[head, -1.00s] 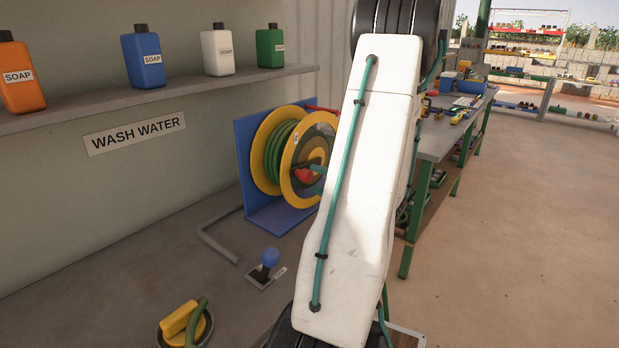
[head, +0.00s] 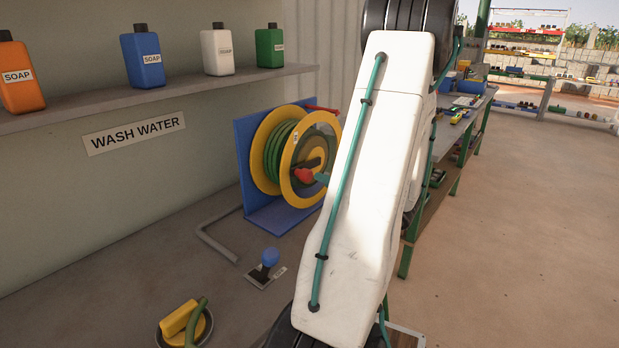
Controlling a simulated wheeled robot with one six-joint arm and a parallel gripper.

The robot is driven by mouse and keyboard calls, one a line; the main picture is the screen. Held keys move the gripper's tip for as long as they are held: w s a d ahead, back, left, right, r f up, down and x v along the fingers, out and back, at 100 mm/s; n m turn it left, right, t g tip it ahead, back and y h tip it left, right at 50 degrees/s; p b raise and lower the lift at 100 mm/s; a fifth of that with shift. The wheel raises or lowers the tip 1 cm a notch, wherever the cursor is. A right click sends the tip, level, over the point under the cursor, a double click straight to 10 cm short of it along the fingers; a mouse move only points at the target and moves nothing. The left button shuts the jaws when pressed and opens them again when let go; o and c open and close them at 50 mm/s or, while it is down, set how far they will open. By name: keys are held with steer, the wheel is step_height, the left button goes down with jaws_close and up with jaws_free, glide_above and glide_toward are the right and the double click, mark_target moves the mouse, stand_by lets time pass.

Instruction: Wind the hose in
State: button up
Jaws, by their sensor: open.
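The hose reel (head: 262,152) has yellow discs and stands against a blue board (head: 246,195). Green hose (head: 283,150) lies in coils between the discs. A red knob (head: 304,175) shows at the front of the reel. A teal tip of my gripper (head: 321,178) shows just right of the knob, apart or barely touching; I cannot tell which. The rest of my gripper is hidden behind my white arm. At the lower left, a yellow piece (head: 181,318) with a short green hose end (head: 197,318) sits in a round dish.
A blue-knobbed lever (head: 269,258) stands on the floor plate. A bent grey pipe (head: 215,240) lies left of the reel. Soap bottles (head: 143,56) stand on a wall shelf (head: 90,105). A workbench (head: 455,125) is at the right, with open floor (head: 510,250) beyond.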

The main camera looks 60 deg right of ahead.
mark_target(310, 176)
steer(key=w+n, duration=0.2)
steer(key=n, duration=0.1)
steer(key=w+d+n, duration=0.1)
steer(key=w+n, duration=0.4)
steer(key=n, duration=0.1)
steer(key=shift+w+d, duration=0.15)
steer(key=shift+w, duration=0.2)
jaws_close()
